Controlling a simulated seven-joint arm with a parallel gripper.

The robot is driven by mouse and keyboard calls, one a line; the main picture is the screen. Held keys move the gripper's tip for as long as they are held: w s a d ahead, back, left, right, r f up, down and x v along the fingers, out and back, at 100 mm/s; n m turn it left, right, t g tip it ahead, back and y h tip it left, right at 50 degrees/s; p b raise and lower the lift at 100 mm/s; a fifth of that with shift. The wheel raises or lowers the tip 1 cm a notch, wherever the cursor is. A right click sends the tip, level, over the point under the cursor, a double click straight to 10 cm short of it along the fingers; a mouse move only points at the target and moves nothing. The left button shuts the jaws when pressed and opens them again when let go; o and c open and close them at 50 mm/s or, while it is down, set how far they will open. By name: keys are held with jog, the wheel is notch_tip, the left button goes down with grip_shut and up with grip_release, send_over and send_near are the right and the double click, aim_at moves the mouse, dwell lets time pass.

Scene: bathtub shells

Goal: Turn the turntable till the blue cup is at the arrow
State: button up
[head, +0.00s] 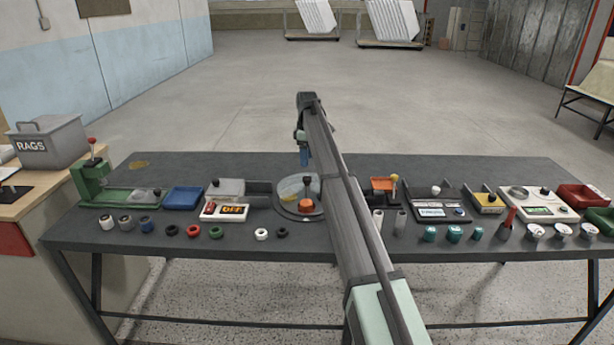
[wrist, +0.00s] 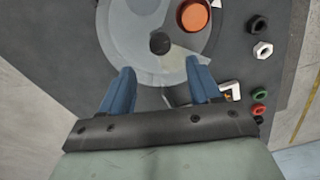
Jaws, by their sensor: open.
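The turntable (head: 285,205) is a round grey disc near the middle of the bench, with a pale cream sector. In the wrist view the disc (wrist: 125,30) has a dark round knob (wrist: 160,43) at its centre. An orange cup (head: 306,204) stands on the disc's near side in the head view; the wrist view shows it at the top (wrist: 194,16). I cannot make out a blue cup or a clear arrow; my arm covers part of the bench. My gripper (head: 304,158) is open and empty above the disc, its blue fingertips (wrist: 160,68) apart near the knob.
Several rings (head: 193,230) line the front edge.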

aim_at(307, 178)
notch_tip(307, 178, down, 8)
jog(key=shift+f, duration=0.2)
jog(key=shift+c, duration=0.3)
grip_shut()
dwell(0.5)
